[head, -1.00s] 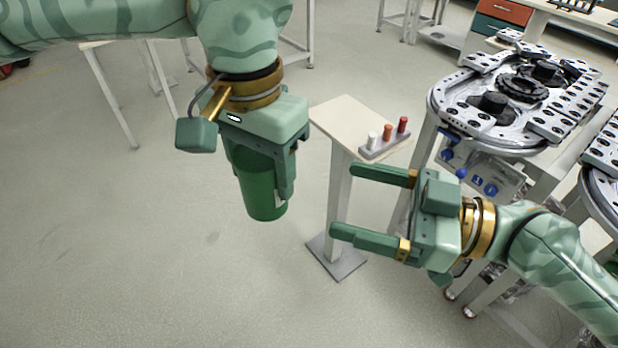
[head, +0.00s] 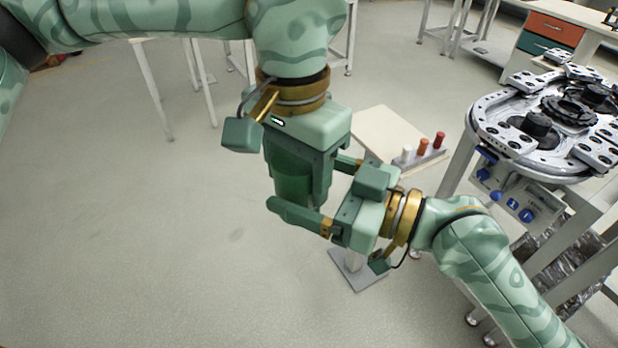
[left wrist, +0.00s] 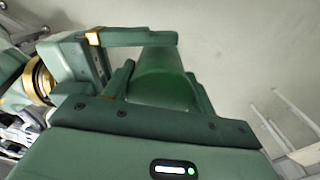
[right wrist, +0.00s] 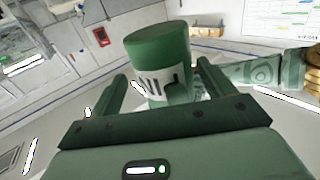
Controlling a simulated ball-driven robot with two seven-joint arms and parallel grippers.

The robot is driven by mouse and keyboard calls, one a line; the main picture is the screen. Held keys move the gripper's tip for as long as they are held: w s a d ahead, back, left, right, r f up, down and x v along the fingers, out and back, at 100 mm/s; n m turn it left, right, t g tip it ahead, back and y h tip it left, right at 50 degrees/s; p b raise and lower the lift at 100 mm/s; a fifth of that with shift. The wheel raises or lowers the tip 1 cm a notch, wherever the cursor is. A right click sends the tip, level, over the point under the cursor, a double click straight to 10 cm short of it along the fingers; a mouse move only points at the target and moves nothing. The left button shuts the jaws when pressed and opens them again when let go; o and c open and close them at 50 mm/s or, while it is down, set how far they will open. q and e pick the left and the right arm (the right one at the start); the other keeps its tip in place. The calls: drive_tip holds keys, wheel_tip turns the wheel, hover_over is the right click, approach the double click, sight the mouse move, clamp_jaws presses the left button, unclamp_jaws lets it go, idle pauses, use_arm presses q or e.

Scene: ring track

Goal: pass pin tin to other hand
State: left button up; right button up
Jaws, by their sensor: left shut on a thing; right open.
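The pin tin is a green cylinder (head: 292,182) hanging below my left gripper (head: 298,192), which is shut on it. In the left wrist view the tin (left wrist: 165,85) sits between the left fingers, and a finger of my right gripper (left wrist: 130,38) lies across beside it. My right gripper (head: 308,188) is open, with one finger on the near side of the tin and the other on the far side, partly hidden. Contact there is unclear.
A small pale stand (head: 380,130) behind the right gripper carries a grey holder with white, orange and red pegs (head: 422,150). A grey ring track (head: 530,130) is at the right. The floor at left and front is clear.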

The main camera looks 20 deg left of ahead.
drive_tip(key=c, duration=1.1)
use_arm(q)
drive_tip(key=o, duration=1.1)
drive_tip(key=shift+s, duration=0.1)
use_arm(e)
drive_tip(key=shift+w, duration=0.1)
drive_tip(key=shift+c, duration=0.2)
